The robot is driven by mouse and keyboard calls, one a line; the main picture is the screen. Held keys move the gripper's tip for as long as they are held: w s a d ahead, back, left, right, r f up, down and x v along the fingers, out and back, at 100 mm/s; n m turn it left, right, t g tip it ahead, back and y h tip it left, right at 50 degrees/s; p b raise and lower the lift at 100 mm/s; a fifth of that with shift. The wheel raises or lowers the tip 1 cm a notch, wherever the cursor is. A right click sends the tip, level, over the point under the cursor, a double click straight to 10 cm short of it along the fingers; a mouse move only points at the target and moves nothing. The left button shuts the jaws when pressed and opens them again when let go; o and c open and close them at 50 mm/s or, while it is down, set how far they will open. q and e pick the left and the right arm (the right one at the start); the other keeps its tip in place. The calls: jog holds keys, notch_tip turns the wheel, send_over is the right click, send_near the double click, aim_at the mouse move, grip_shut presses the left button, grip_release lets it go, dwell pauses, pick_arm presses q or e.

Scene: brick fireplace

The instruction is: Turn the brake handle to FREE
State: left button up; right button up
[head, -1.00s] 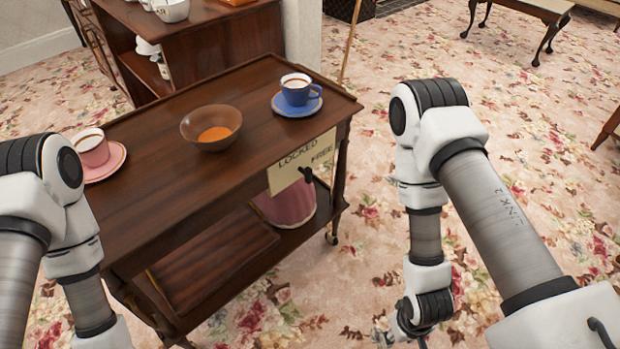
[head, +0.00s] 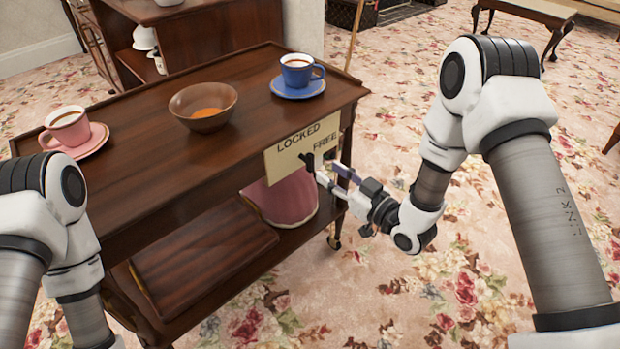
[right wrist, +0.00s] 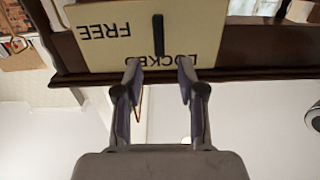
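The brake handle (head: 309,162) is a short dark bar on a cream plate (head: 283,163) lettered LOCKED and FREE, fixed to the trolley's end. In the right wrist view the plate (right wrist: 105,50) looks upside down, and the handle (right wrist: 158,35) points toward the word LOCKED, covering part of it. My right gripper (head: 331,173) is open in front of the plate. In the right wrist view its fingertips (right wrist: 159,68) are spread on either side of the handle's line, with the handle's end just ahead between them; contact cannot be told. Only my left arm shows, not its gripper.
The wooden trolley (head: 150,133) carries a pink cup (head: 67,128), a brown bowl (head: 203,108) and a blue cup (head: 297,72). A pink round object (head: 282,200) stands on its lower shelf. Flowered carpet (head: 400,290) lies open to the right.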

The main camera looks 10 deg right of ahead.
aim_at(313, 158)
jog(key=x, duration=0.5)
jog(key=b+x, duration=0.1)
jog(key=x, duration=0.1)
jog(key=shift+w+a+r, duration=0.2)
jog(key=shift+w+r, duration=0.1)
jog(key=shift+w, duration=0.05)
grip_shut()
